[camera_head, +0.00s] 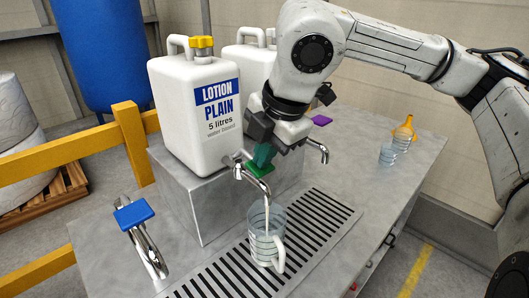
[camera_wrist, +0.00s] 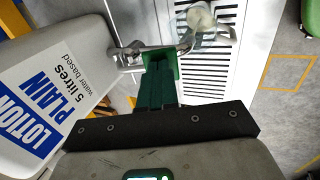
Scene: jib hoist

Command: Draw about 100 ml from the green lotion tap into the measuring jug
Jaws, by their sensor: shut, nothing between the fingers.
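The green tap lever (camera_head: 261,170) sits on the metal tap (camera_head: 252,180) at the foot of the white container labelled "Lotion Plain" (camera_head: 190,125). My gripper (camera_head: 264,156) is shut with nothing between its teal fingers, right at the green lever; whether they touch cannot be told. In the wrist view, the fingers (camera_wrist: 157,85) reach to the green lever (camera_wrist: 174,64) by the tap (camera_wrist: 145,55). The clear measuring jug (camera_head: 267,240) stands upright on the drip grate under the spout. A pale stream (camera_head: 266,207) shows between spout and jug. The lotion level in it is hard to read.
A tap with a blue lever (camera_head: 135,213) stands at the left. Another tap (camera_head: 318,150), with a purple lever (camera_head: 320,120) nearby, is to the right. Clear cups (camera_head: 387,153) and an orange funnel (camera_head: 404,128) stand at the far right. The slotted grate (camera_head: 320,215) is otherwise clear.

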